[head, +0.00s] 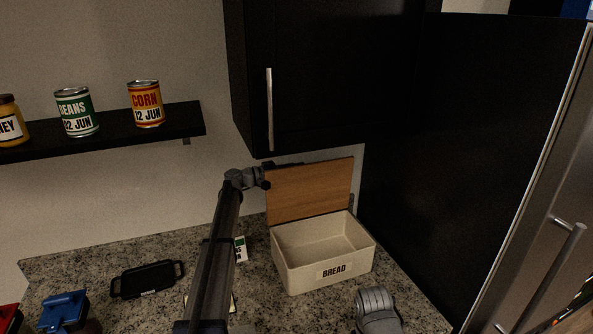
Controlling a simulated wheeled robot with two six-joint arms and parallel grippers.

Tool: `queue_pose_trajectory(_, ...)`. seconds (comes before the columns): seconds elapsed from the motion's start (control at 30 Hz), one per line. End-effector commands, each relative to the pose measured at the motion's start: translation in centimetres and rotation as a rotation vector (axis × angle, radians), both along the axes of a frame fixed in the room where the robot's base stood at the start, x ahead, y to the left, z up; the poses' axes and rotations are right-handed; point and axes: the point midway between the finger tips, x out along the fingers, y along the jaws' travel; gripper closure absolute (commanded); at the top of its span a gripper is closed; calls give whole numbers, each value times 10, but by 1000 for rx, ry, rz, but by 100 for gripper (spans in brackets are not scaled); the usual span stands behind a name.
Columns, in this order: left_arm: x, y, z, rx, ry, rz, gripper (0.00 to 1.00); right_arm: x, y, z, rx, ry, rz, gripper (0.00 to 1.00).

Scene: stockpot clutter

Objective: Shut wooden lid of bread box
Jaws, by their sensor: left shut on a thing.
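The cream bread box (296,276), lettered BREAD, stands on the granite counter with its inside showing empty. Its wooden lid (312,190) stands up open at the back edge of the box. My left gripper (284,165) is at the top left edge of the lid and is shut on it; its fingers are small and dark, so the exact grip is hard to see. My right gripper is not in view; a grey rounded part, likely of my right arm, shows at the lower edge in front of the box.
A black cabinet (335,70) hangs above the lid. A dark fridge side (450,150) stands right of the box. A black griddle-like pan (147,279) lies on the counter (90,255) at left. A shelf (180,124) holds cans.

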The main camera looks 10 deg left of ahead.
Motion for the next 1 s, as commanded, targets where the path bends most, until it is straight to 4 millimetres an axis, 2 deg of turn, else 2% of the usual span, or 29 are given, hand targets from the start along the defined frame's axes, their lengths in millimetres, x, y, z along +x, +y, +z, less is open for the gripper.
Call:
queue_pose_trajectory(0.03, 0, 0, 0, 1, 1, 0, 91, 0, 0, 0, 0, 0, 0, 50)
queue_pose_trajectory(0.13, 0, 0, 0, 1, 1, 0, 100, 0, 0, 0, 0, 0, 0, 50)
queue_pose_trajectory(1.0, 0, 0, -1, 2, 1, 0, 100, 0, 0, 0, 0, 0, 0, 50)
